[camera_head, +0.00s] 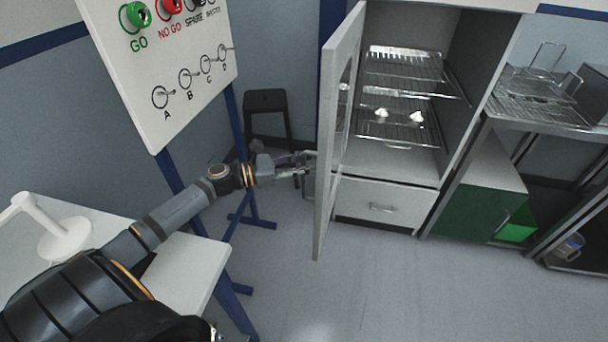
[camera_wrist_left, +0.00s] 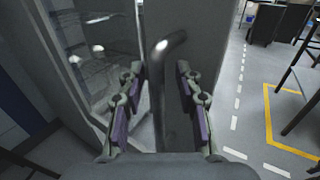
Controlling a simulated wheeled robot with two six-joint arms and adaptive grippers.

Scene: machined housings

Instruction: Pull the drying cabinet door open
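The drying cabinet (camera_head: 395,160) stands at the back centre in the head view. Its door (camera_head: 338,120), with a glass pane, is swung wide open and seen nearly edge-on. My left gripper (camera_head: 308,163) is at the door's outer face, on the left. In the left wrist view, the grey bar handle (camera_wrist_left: 160,85) shows between the two fingers of my left gripper (camera_wrist_left: 158,105). The fingers are spread, with gaps to the handle on both sides. In the head view the handle cannot be made out clearly. My right gripper is not in view.
Wire shelves (camera_head: 405,130) in the cabinet hold small white parts (camera_head: 416,117). A sign board (camera_head: 160,70) on blue legs and a black stool (camera_head: 266,103) stand left of the door. A white table (camera_head: 205,262) is at lower left. The floor (camera_head: 400,285) in front is clear.

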